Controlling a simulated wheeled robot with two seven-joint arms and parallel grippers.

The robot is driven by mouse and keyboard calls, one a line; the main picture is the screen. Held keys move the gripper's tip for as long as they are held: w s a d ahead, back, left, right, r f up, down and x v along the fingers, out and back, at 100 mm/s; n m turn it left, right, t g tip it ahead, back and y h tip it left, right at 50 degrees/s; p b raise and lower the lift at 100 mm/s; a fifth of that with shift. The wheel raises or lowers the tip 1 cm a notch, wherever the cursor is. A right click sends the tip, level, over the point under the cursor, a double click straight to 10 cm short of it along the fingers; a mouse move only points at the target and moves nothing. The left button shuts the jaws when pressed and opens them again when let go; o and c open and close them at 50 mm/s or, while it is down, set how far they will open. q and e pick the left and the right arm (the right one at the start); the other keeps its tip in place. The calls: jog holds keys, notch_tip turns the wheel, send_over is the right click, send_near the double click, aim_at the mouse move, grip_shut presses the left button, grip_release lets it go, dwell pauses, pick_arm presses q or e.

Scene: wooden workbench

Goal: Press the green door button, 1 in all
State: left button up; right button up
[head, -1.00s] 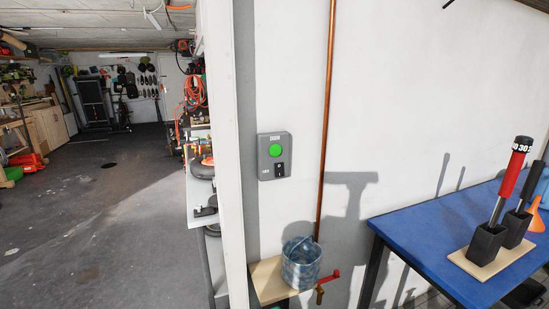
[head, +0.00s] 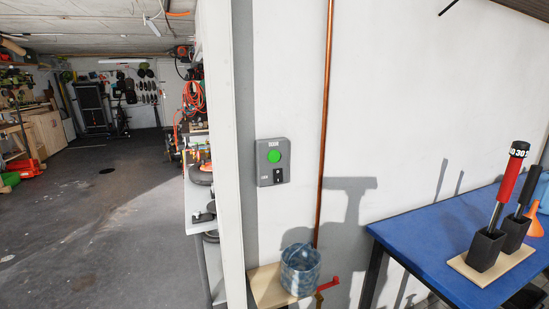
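The green door button (head: 274,156) is a round green disc on a grey wall box (head: 262,175). The box is fixed to the white wall, just right of the white door frame. A small black switch or keyhole plate (head: 278,176) sits below the green disc. Nothing covers the button. Neither of my grippers shows in the head view.
A copper pipe (head: 325,120) runs down the wall right of the box. Below stand a metal bucket (head: 300,271) on a wooden board and a red-handled tap (head: 329,284). A blue-topped bench (head: 425,240) with upright tools is at right. The garage floor (head: 90,220) at left is largely open.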

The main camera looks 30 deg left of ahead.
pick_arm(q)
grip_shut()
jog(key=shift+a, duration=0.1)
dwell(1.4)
